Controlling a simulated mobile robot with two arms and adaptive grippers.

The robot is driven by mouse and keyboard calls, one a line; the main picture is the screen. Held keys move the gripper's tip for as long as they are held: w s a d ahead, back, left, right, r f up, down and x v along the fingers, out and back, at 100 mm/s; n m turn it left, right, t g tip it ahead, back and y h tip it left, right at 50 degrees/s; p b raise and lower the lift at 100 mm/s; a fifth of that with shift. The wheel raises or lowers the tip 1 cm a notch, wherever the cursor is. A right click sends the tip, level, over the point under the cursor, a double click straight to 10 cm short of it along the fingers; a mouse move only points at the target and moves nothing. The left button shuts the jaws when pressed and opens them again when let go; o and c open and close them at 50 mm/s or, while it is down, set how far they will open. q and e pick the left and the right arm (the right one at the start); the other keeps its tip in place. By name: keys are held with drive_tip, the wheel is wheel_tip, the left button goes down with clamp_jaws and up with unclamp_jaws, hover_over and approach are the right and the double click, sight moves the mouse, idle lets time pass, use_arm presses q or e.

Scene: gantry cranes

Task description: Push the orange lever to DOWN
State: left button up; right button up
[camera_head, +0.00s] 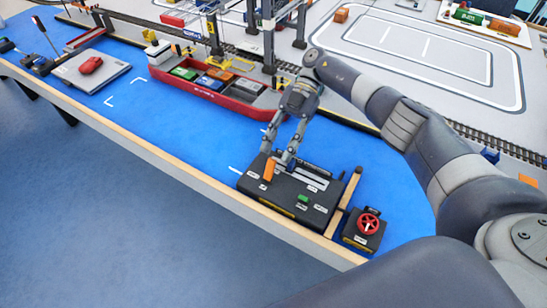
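The orange lever (269,171) stands up from the left part of a black control box (293,190) on the blue table. The box has pale label strips and a green button. My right gripper (278,157) reaches down over the back left of the box, with its two fingers spread apart. One fingertip is right at the top of the lever; I cannot tell whether it touches. Nothing is held between the fingers. The small labels around the lever are too small to read. My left gripper is not in view.
A red barge (214,92) with several containers lies at the back left. A grey plate (90,72) with a red object is farther left. Blue table between is clear.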

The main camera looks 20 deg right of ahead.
drive_tip(key=shift+v, duration=1.5)
idle(0.3)
